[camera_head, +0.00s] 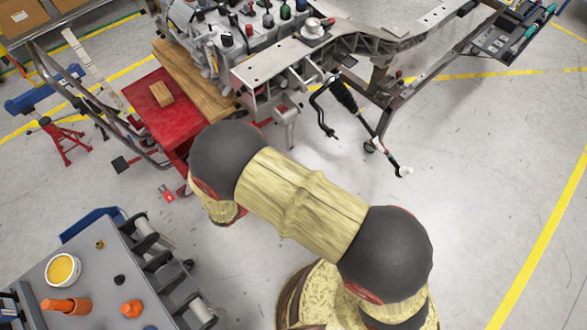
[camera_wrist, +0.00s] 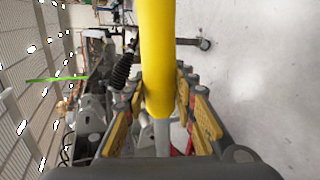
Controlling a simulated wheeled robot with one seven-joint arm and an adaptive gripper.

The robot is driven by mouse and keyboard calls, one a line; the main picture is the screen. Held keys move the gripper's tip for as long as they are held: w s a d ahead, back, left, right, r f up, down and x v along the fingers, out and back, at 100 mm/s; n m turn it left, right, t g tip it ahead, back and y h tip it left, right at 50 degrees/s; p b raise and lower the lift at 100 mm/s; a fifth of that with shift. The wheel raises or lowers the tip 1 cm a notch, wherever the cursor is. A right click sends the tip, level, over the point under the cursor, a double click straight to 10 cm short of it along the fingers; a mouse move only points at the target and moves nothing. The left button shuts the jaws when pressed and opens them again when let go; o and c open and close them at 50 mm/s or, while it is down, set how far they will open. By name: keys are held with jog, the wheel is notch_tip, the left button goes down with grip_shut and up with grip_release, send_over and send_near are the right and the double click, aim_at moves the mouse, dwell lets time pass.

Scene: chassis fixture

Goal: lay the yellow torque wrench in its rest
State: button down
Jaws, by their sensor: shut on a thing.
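The yellow torque wrench (camera_wrist: 158,60) fills the middle of the wrist view as a thick yellow bar. It runs from the top edge down between my fingers, where a grey metal part shows below the yellow. The far end of the wrench is out of frame. In the head view my arm crosses the middle, and I can make out neither my gripper nor the wrench there. I cannot tell which thing is the rest.
A grey bench (camera_head: 75,270) at lower left holds a yellow-filled cup (camera_head: 62,269), orange parts and grey brackets (camera_head: 170,268) along its edge. A red cart (camera_head: 160,105) and the metal chassis (camera_head: 270,65) stand beyond my arm. The right floor is clear.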

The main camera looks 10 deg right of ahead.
jog(key=g+y+p, duration=0.1)
jog(key=p, duration=0.1)
jog(key=a+r+g+y+p, duration=0.1)
jog(key=y+p, duration=0.1)
jog(key=s+r+g+y+p, duration=0.1)
jog(key=p, duration=0.1)
jog(key=shift+a+m+y, duration=0.2)
jog(key=shift+m+y, duration=0.1)
jog(key=shift+m, duration=0.1)
jog(key=g+y+p, duration=0.1)
jog(key=p, duration=0.2)
jog(key=a+g+y+p, duration=0.1)
jog(key=y+p, duration=0.1)
jog(key=p, duration=0.1)
jog(key=s+g+y+p, duration=0.1)
jog(key=p, duration=0.3)
jog(key=shift+a+r+y, duration=0.25)
jog(key=shift+r+y, duration=0.15)
jog(key=p, duration=0.2)
jog(key=y+p, duration=0.1)
jog(key=p, duration=0.1)
jog(key=shift+s+a+r+m+g+p, duration=0.1)
jog(key=shift+s+a+m+g+p, duration=0.1)
jog(key=shift+m+g+p, duration=0.15)
jog(key=p, duration=0.6)
jog(key=shift+a+r+g+y, duration=0.1)
jog(key=shift+a+g+y, duration=0.05)
jog(key=shift+g+y, duration=0.15)
